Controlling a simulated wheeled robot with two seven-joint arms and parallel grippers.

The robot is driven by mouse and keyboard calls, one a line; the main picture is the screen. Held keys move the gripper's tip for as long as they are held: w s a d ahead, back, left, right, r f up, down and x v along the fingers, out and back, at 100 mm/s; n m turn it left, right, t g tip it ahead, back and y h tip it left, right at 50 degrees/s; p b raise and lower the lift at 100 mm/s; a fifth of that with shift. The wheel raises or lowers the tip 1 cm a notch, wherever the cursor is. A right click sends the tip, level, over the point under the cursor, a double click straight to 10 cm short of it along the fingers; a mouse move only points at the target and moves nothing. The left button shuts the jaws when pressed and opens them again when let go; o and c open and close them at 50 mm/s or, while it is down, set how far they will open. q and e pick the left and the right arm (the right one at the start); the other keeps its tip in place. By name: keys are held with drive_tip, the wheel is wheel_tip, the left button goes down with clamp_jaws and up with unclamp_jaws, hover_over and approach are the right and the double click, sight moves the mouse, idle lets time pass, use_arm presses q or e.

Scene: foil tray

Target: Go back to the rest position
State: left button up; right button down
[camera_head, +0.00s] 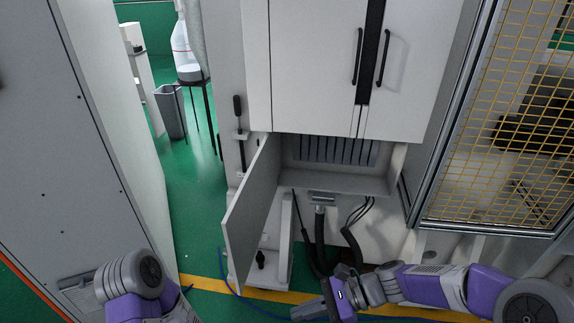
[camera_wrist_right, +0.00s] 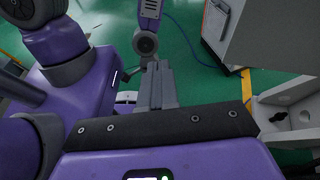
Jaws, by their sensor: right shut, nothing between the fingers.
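My right gripper (camera_head: 309,310) is low in the middle of the head view, its arm coming in from the right. Its fingers are shut with nothing between them; in the right wrist view the two grey fingers (camera_wrist_right: 157,85) lie together. It hangs in front of the open lower cabinet, apart from the open door (camera_head: 250,215). Part of my left arm (camera_head: 130,278) shows at the lower left of the head view, but its gripper is out of sight. No foil tray is visible.
A white cabinet with two upper doors (camera_head: 310,65) stands ahead. Thick black hoses (camera_head: 352,240) hang below its opening. A yellow mesh guard (camera_head: 520,130) is at the right and a grey panel (camera_head: 70,140) at the left. Green floor (camera_head: 190,190) is clear between panel and cabinet.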

drive_tip(key=s+d+f+n+h, duration=0.1)
drive_tip(key=d+f+n+h, duration=0.1)
drive_tip(key=f, duration=0.8)
drive_tip(key=s+d+f+n+t+h, duration=0.1)
drive_tip(key=s+d+f+n+h, duration=0.1)
drive_tip(key=f+n+h, duration=0.2)
drive_tip(key=s+d+f+n+t+h, duration=0.1)
drive_tip(key=f+n, duration=0.6)
drive_tip(key=f, duration=1)
drive_tip(key=shift+s+d+f+n+h, duration=0.35)
drive_tip(key=shift+d+h, duration=0.15)
drive_tip(key=shift+h, duration=0.6)
